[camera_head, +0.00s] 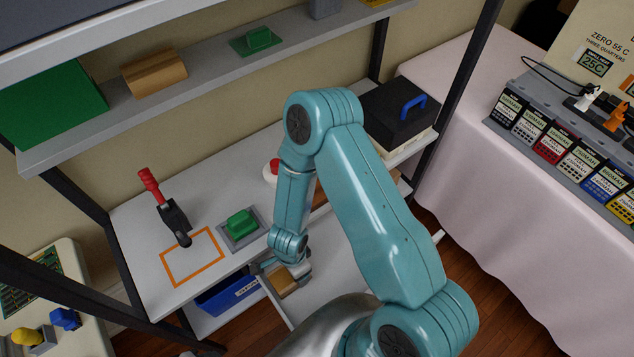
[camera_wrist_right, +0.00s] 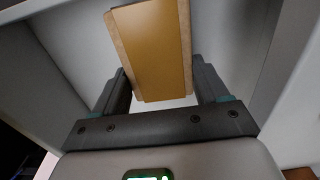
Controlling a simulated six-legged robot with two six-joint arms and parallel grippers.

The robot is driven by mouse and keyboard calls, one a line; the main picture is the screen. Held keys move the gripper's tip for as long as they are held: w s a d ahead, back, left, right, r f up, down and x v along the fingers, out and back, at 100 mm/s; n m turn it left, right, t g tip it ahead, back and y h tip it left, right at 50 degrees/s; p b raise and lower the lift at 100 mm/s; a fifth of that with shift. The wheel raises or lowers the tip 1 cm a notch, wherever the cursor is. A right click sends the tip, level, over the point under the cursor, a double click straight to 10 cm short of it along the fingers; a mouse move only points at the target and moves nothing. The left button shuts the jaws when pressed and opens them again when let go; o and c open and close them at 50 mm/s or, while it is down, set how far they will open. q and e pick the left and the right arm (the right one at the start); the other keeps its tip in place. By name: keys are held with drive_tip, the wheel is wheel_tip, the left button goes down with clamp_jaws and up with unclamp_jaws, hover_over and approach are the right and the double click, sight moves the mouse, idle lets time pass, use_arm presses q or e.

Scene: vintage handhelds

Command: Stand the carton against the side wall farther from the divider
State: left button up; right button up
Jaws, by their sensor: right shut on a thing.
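My right gripper (camera_head: 288,272) is low at the front of the shelf unit, inside a pale open drawer (camera_head: 272,301). It is shut on a tan-orange carton (camera_head: 283,283). In the right wrist view the carton (camera_wrist_right: 150,48) sits between the two dark fingers of the gripper (camera_wrist_right: 161,75), its broad orange face toward the camera. Pale drawer walls (camera_wrist_right: 62,45) rise on both sides there. I cannot tell whether the carton touches a wall or the drawer floor. The divider cannot be made out. My left gripper is not in view.
A blue bin (camera_head: 226,294) sits beneath the shelf, left of the drawer. On the shelf above are a red-handled tool (camera_head: 172,213), an orange outline (camera_head: 193,257) and a green block on a grey plate (camera_head: 241,226). A black case (camera_head: 397,110) stands behind my arm.

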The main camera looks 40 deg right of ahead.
drive_tip(key=shift+f, duration=0.15)
drive_tip(key=o, duration=1.7)
drive_tip(key=shift+o, duration=0.2)
wheel_tip(320, 180, up, 17)
drive_tip(key=p, duration=0.8)
drive_tip(key=shift+f+p, duration=0.2)
drive_tip(key=shift+p, duration=0.15)
drive_tip(key=shift+f, duration=0.1)
